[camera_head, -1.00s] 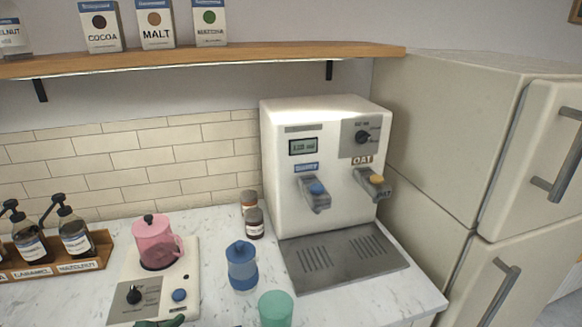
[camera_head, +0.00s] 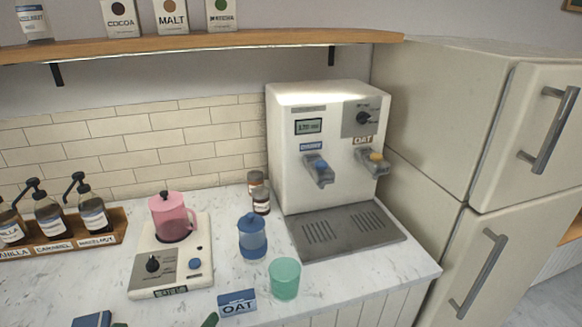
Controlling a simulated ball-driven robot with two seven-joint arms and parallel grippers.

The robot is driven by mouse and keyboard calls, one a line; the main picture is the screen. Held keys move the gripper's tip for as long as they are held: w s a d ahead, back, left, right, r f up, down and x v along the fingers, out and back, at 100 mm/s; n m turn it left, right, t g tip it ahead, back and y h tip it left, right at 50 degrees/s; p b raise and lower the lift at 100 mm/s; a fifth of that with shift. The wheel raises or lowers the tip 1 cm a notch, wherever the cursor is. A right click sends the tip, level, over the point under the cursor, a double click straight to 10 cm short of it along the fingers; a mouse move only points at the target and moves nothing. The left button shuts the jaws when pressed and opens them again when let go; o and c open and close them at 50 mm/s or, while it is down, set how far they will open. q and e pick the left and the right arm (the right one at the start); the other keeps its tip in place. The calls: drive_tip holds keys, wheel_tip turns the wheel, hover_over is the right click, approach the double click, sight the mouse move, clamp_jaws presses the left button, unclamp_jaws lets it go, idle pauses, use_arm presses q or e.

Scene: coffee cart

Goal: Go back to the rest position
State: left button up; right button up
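No gripper of mine shows clearly in the head view. Two small dark green shapes (camera_head: 210,320) stick up at the bottom edge, left of the OAT card (camera_head: 237,303). They are cut off, and I cannot tell whether they are gripper parts. The milk dispenser (camera_head: 325,165) stands at the back right of the counter. The pink lidded jug (camera_head: 173,217) stands on the white warmer base (camera_head: 150,284). A blue lidded cup (camera_head: 252,238) and a green cup (camera_head: 284,279) stand between base and dispenser.
Syrup pump bottles (camera_head: 92,214) stand in a wooden rack (camera_head: 104,252) at left. Two small brown jars (camera_head: 261,200) are beside the dispenser. A shelf (camera_head: 240,39) runs above, and a fridge (camera_head: 480,120) stands at right. Bare marble counter (camera_head: 335,273) lies at the front right.

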use_arm(q)
drive_tip(key=s+a+f+n+g+y, duration=0.1)
drive_tip(key=s+a+n+g+y, duration=0.35)
drive_tip(key=n, duration=0.75)
drive_tip(key=s+a+f+n+g+y, duration=0.2)
drive_tip(key=s+a+n, duration=0.4)
drive_tip(key=s+n, duration=0.55)
drive_tip(key=s+d+f+n+g+h, duration=0.1)
drive_tip(key=d+f, duration=0.2)
drive_tip(key=f, duration=0.9)
drive_tip(key=s+d+f+n+g+h, duration=0.1)
drive_tip(key=d+f+h, duration=0.1)
drive_tip(key=f, duration=1.1)
drive_tip(key=s+f+n+g+h, duration=0.1)
drive_tip(key=s+f+n+g, duration=0.1)
drive_tip(key=s+f, duration=1.3)
drive_tip(key=s+g, duration=0.1)
drive_tip(key=s, duration=0.2)
drive_tip(key=shift+s+d+f, duration=0.15)
drive_tip(key=shift+s+f, duration=0.15)
drive_tip(key=shift+f, duration=0.1)
drive_tip(key=shift+h, duration=0.25)
